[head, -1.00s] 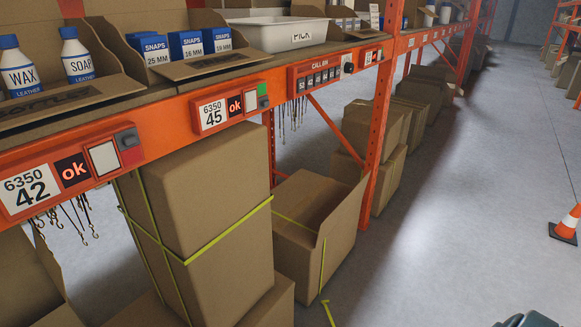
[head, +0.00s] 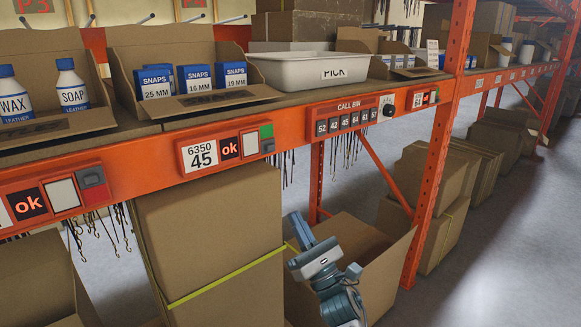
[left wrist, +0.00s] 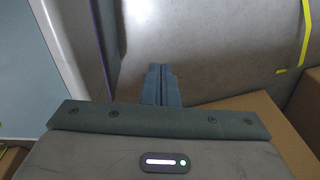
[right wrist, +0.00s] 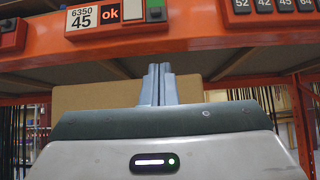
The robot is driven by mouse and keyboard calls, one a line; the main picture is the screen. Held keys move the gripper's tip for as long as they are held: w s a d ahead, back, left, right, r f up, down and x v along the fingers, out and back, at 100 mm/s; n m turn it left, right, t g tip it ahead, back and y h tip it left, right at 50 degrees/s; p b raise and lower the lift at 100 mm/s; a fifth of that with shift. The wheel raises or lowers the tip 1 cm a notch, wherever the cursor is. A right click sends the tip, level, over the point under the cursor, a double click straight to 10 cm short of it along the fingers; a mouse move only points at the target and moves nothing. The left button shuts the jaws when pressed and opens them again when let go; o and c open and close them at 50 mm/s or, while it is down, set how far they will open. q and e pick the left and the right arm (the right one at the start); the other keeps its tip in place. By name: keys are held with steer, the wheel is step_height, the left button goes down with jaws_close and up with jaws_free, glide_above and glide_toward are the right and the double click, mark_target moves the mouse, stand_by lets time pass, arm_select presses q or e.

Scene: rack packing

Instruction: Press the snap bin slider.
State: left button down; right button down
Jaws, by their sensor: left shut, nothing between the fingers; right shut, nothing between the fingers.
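The snap bin (head: 195,106) is an open cardboard bin on the shelf, holding blue-and-white SNAPS boxes. Below it, on the orange beam, is the red panel 6350 45 (head: 200,156) with an "ok" display and a white square. The dark grey slider (head: 268,146) at its right end sits low, with green showing above it. In the right wrist view the panel (right wrist: 83,17) is at the top left. My right gripper (head: 300,228) is shut and empty, below and right of the panel, apart from it. My left gripper (left wrist: 160,70) is shut and empty, seen only in its wrist view.
A similar panel (head: 60,195) on the left has its slider higher, with red below. A CALL BIN panel (head: 345,117) is to the right. A strapped tall carton (head: 210,240) and an open carton (head: 385,275) stand under the beam. A white PICK tray (head: 300,72) is on the shelf.

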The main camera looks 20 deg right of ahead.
mark_target(269, 151)
arm_select(q)
steer(key=shift+a, duration=0.4)
arm_select(e)
steer(key=shift+a+r, duration=0.15)
